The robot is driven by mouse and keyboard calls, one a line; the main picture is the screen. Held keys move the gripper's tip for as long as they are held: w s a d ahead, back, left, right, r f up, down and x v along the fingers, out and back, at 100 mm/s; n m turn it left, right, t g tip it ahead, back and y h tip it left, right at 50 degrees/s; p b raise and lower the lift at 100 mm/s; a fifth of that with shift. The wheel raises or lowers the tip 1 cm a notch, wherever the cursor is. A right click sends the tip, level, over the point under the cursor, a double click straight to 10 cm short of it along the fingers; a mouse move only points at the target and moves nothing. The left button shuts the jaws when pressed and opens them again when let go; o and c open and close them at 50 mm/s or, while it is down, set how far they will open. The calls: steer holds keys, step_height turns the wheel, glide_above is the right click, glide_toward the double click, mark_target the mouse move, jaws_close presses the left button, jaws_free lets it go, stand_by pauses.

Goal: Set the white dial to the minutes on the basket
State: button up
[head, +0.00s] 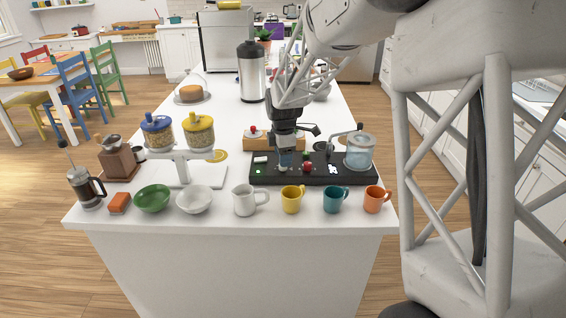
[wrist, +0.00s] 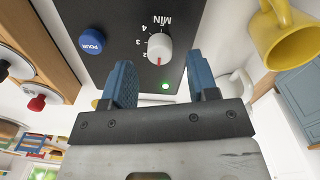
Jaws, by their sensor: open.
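The white dial (wrist: 159,47) sits on the black panel (wrist: 118,22) in the wrist view, beside a printed scale with 2, 3, 4 and MIN. Its red mark is at the dial's lower edge in the picture, past the 2. My gripper (wrist: 161,76) is open and empty. Its blue fingers lie to either side below the dial, apart from it. In the head view my gripper (head: 285,163) points down over the left part of the black unit (head: 313,181) and hides the dial. I cannot make out the basket or its minutes; a small white marking (head: 333,169) is unreadable.
A blue POUR button (wrist: 92,41) and a lit green lamp (wrist: 165,86) are near the dial. A glass vessel (head: 360,152) stands at the unit's right. White, yellow (head: 292,199), teal and orange mugs line the front.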

steer(key=shift+f, duration=1.35)
steer(key=shift+c, duration=0.3)
steer(key=c, duration=0.9)
steer(key=shift+o, duration=0.2)
